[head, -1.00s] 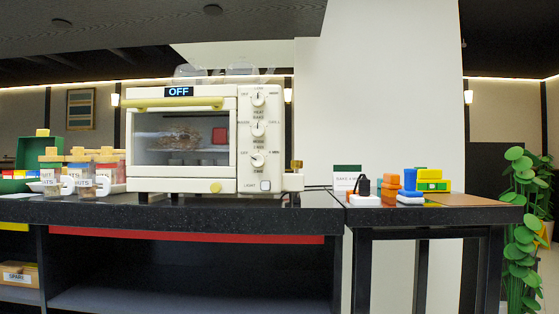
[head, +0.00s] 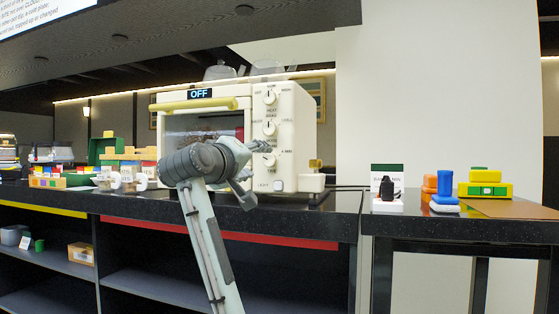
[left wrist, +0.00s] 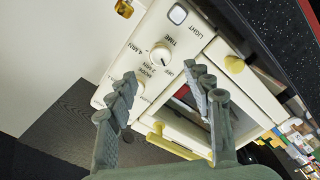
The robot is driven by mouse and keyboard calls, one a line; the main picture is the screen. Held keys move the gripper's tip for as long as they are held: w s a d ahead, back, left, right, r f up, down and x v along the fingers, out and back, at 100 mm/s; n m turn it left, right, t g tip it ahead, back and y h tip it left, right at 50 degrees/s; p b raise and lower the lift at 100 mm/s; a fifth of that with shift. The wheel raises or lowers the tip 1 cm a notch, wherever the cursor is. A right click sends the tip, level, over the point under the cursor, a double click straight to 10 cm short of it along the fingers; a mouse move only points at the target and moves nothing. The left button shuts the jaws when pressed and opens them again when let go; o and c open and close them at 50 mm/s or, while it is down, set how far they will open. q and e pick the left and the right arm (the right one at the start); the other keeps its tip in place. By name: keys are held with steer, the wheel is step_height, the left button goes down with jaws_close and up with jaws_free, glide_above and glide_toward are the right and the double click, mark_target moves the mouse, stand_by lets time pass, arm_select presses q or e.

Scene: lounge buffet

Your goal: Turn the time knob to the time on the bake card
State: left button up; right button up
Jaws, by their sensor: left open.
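The cream toaster oven (head: 308,150) stands on the dark counter, its display (head: 200,93) reading OFF. Its time knob (head: 270,161) is the lowest of three white knobs on the right panel; it also shows in the left wrist view (left wrist: 160,54), near marks reading OFF and 4 MIN. My left gripper (head: 254,172) is in front of the panel. In the left wrist view it is open (left wrist: 160,76), with the knob in line between its fingertips, apparently not touching.
A yellow handle (head: 198,104) runs across the oven door. A light button (head: 279,186) sits below the time knob. Jars (head: 128,178) and boxes stand left of the oven. Orange, blue and yellow items (head: 484,189) stand on the right table. Open shelves are below.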

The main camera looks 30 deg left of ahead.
mark_target(268, 160)
arm_select(q)
steer(key=p+x, duration=0.1)
steer(key=x, duration=0.6)
steer(key=shift+w+a, duration=0.15)
steer(key=shift+w, duration=0.15)
arm_select(e)
steer(key=shift+g, duration=0.3)
steer(key=s+f, duration=0.2)
steer(key=f, duration=0.2)
steer(key=shift+s+d+f, duration=0.15)
steer(key=shift+s+d, duration=0.2)
steer(key=shift+s, duration=0.05)
arm_select(q)
steer(key=shift+c, duration=0.2)
steer(key=c, duration=1.1)
